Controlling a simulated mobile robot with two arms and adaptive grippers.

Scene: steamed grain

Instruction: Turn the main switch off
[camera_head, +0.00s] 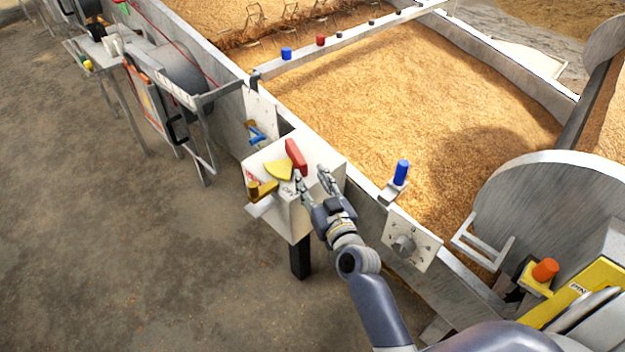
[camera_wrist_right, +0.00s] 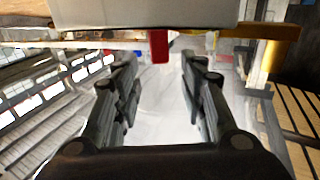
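A red switch handle (camera_head: 296,157) stands out from a yellow plate (camera_head: 279,170) on top of a white box (camera_head: 322,215) at the edge of the grain bed. My right gripper (camera_head: 311,178) is over the near right part of the box, its two fingers spread apart with nothing between them. In the right wrist view, a red piece (camera_wrist_right: 159,46) that looks like the handle lies just beyond and between the open fingertips (camera_wrist_right: 160,68). I cannot tell whether the fingers touch it. My left gripper is in neither view.
A yellow-brown lever (camera_head: 262,189) juts from the box's left side. A blue knob (camera_head: 401,172) and a grey dial plate (camera_head: 413,240) sit on the wall to the right. An orange knob (camera_head: 545,269) is further right. Open floor lies on the left.

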